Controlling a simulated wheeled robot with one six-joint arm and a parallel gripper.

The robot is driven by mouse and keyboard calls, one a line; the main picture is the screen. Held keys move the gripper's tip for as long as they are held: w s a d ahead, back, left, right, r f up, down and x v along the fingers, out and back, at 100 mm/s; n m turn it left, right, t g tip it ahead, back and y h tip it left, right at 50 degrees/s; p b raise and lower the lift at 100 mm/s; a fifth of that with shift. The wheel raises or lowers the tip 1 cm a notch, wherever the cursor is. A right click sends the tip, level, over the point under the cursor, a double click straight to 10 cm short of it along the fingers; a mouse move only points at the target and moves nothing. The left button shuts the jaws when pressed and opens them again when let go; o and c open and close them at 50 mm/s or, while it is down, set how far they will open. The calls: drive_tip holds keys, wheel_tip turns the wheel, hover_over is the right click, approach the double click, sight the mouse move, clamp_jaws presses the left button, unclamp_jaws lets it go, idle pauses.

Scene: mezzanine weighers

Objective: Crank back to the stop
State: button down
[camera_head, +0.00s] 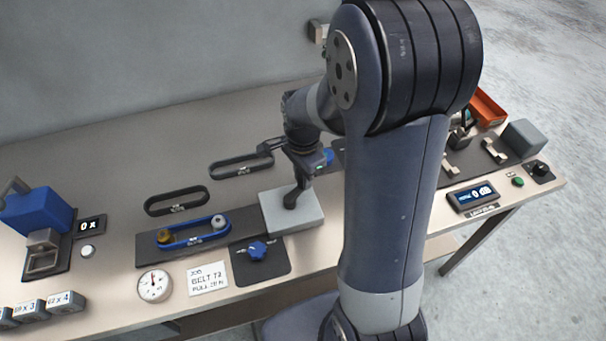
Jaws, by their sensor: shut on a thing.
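My gripper (293,198) reaches down over a pale grey block (306,217) in the middle of the bench. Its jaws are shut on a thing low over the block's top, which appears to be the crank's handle. The fingers hide most of it, so the crank's angle and its stop cannot be made out. Left of the block, a blue belt (179,242) runs around a yellow pulley (164,237) and a grey pulley (219,222) on a dark base (150,251). A blue knob (258,250) sits on a black plate in front.
A round gauge (154,286) and a printed card (208,279) lie near the front edge. Two black belts (176,201) (240,166) lie behind. A blue machine (38,213) stands left. A display (472,197) and orange bin (487,108) are right. My arm hides the bench's middle right.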

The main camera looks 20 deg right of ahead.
drive_tip(key=shift+w+n, duration=0.1)
drive_tip(key=shift+n, duration=0.2)
drive_tip(key=n, duration=0.2)
drive_tip(key=w+a+n, duration=0.1)
drive_tip(key=n, duration=0.1)
drive_tip(key=shift+w+a+b, duration=0.15)
drive_tip(key=shift+a+b, duration=0.05)
drive_tip(key=shift+b, duration=0.1)
drive_tip(key=n, duration=0.2)
drive_tip(key=a+n, duration=0.1)
drive_tip(key=n, duration=0.1)
drive_tip(key=a+n, duration=0.1)
drive_tip(key=shift+w+a+n, duration=0.1)
drive_tip(key=shift+w+n, duration=0.3)
drive_tip(key=a+n, duration=0.1)
drive_tip(key=n, duration=0.1)
drive_tip(key=a+n+b, duration=0.1)
drive_tip(key=n, duration=0.2)
drive_tip(key=shift+s+a, duration=0.15)
drive_tip(key=n, duration=0.1)
drive_tip(key=a+n, duration=0.1)
drive_tip(key=n, duration=0.1)
drive_tip(key=shift+s, duration=0.25)
drive_tip(key=shift+s+a+n, duration=0.25)
drive_tip(key=shift+n, duration=0.6)
drive_tip(key=shift+s+a+n, duration=0.2)
drive_tip(key=shift+a+n, duration=0.05)
drive_tip(key=shift+n, duration=0.6)
